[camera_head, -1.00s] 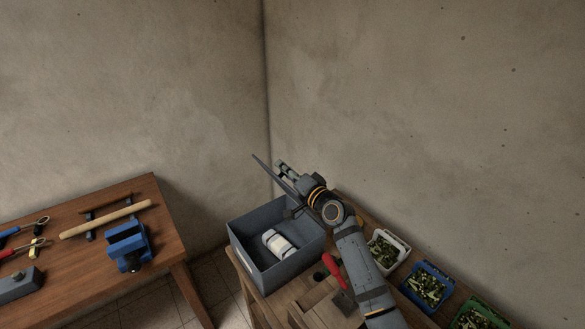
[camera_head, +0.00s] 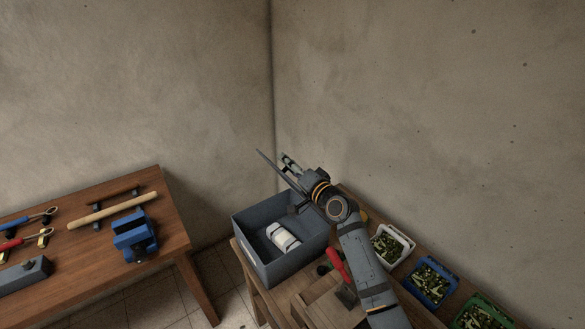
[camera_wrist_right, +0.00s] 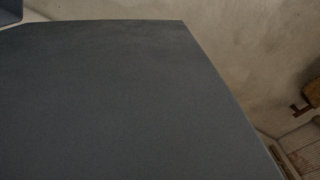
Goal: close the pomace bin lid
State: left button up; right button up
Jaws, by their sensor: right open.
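The grey pomace bin (camera_head: 285,268) stands open on the wooden bench, with a white roll-shaped thing (camera_head: 283,237) inside. Its lid (camera_head: 272,166) shows nearly edge-on as a thin dark panel, raised and tilted above the bin's back side. My right gripper (camera_head: 290,162) is open beside the lid's right face, near its upper part. I cannot tell whether they touch. In the right wrist view, a large dark grey panel, which looks like the lid (camera_wrist_right: 110,100), fills most of the picture and the fingers do not show. My left gripper is not in view.
White (camera_head: 376,245), blue (camera_head: 414,286) and green (camera_head: 462,316) crates with green produce line the bench at right. A red-handled tool (camera_head: 338,263) lies near the bin. A wooden table (camera_head: 75,260) with a blue vise (camera_head: 135,240) stands at left. Walls close the corner behind.

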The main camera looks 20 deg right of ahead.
jog(key=v, duration=1.2)
jog(key=shift+w, duration=0.1)
